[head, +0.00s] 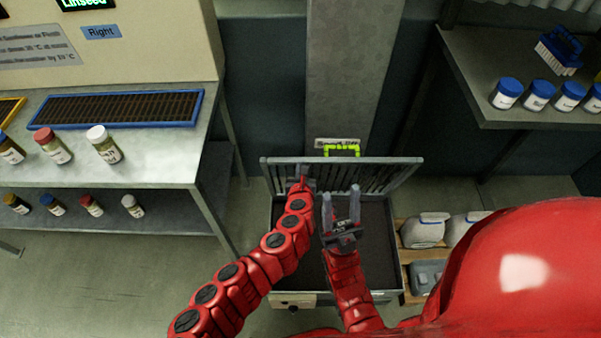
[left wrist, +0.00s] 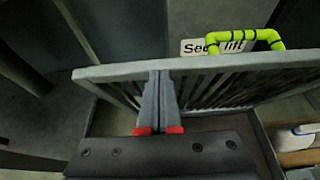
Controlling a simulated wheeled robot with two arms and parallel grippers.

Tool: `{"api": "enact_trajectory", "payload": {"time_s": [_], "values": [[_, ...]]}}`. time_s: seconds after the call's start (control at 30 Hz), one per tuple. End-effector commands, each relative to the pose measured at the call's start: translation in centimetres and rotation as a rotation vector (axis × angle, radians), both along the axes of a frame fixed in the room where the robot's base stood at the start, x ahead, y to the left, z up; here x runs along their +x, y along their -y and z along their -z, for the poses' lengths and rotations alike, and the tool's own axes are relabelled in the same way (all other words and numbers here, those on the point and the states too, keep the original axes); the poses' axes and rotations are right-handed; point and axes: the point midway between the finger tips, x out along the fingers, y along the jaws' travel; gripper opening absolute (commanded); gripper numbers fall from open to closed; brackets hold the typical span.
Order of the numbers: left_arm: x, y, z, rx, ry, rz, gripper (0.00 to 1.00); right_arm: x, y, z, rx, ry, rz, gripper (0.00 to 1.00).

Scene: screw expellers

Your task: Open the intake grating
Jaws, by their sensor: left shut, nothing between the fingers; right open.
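The intake grating (head: 372,178), a grey barred panel, stands raised and tilted at the back of the dark intake box (head: 378,240). A yellow-green handle (head: 342,150) shows at its upper edge. In the left wrist view the grating (left wrist: 225,88) and handle (left wrist: 245,36) also show. My left gripper (head: 303,174) is shut and empty at the left part of the grating. In the left wrist view its fingers (left wrist: 158,74) overlap the top bar; I cannot tell whether they touch. My right gripper (head: 340,190) is open and empty above the box, in front of the grating.
A "Seed lift" sign (left wrist: 205,47) is on the grey column (head: 346,70) behind the grating. A metal bench (head: 150,150) with jars and a blue-framed grate (head: 120,109) stands left. A shelf with blue-lidded jars (head: 507,92) is upper right.

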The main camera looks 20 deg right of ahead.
Motion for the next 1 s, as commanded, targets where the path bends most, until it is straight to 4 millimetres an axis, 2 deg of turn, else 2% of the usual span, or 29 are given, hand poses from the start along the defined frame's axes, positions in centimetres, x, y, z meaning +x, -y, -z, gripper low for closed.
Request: {"api": "enact_trajectory", "payload": {"time_s": [0.5, 0.77, 1.0], "values": [[-0.7, -0.4, -0.4, 0.001, 0.002, -0.004, 0.0, 0.0, 0.0, -0.1, 0.0, 0.0, 0.001, 0.49], [-3.7, -1.1, -1.7, -0.001, 0.003, 0.001, 0.0, 0.0, 0.0, -0.1, 0.0, 0.0, 0.001, 0.49], [-7.2, -2.0, -3.1, -0.002, 0.002, 0.003, 0.0, 0.0, 0.0, 0.0, 0.0, 0.0, 0.001, 0.49]]}}
